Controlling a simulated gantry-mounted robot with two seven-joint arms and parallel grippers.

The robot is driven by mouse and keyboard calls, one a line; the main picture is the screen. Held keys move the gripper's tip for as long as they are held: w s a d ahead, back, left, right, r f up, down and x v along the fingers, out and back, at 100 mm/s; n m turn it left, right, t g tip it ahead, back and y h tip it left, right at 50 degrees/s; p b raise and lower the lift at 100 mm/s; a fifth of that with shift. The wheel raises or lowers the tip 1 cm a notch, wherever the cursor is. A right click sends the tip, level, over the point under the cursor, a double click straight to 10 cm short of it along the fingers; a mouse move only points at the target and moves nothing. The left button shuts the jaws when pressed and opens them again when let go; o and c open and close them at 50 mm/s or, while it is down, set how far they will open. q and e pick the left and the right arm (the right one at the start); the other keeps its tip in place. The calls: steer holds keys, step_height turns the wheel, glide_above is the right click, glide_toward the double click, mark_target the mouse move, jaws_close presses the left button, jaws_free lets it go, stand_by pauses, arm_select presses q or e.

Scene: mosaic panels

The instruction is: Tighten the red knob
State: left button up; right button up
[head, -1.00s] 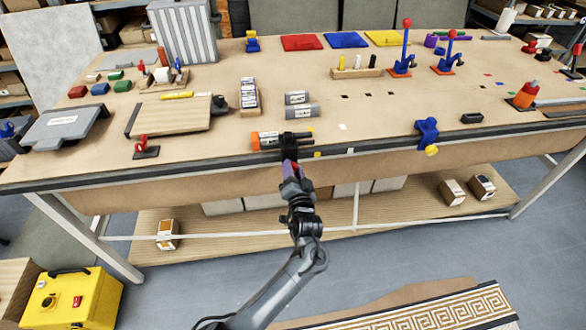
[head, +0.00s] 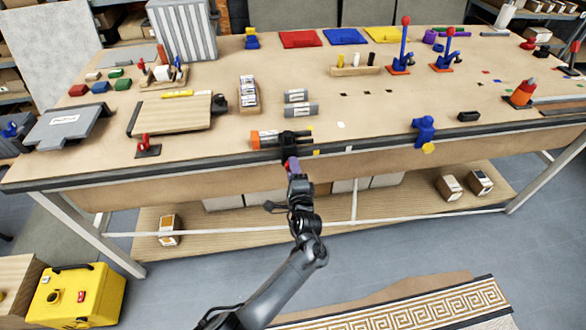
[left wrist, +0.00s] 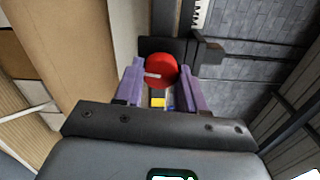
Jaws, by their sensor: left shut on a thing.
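The red knob (left wrist: 161,70) is round with a white line on its face. In the left wrist view it sits between the two purple fingers of my left gripper (left wrist: 160,86), which are shut on it. The knob is on a black fixture (left wrist: 163,46) at the front edge of the bench. In the head view this black fixture (head: 288,139) sits on the bench edge, and my left gripper (head: 291,164) reaches up to it from below. The knob is mostly hidden there by the gripper. My right gripper is in neither view.
An orange-and-grey cylinder (head: 268,138) lies at the black fixture on the bench (head: 370,125). A blue clamp with a yellow knob (head: 425,130) is on the edge to the right. A small red clamp (head: 145,145) stands at left. The floor in front is mostly clear.

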arm_select(q)
steer(key=shift+f+m, duration=0.1)
steer(key=shift+m, duration=2.2)
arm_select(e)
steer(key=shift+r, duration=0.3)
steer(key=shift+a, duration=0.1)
arm_select(q)
steer(key=o, duration=1)
steer(key=shift+o, duration=0.2)
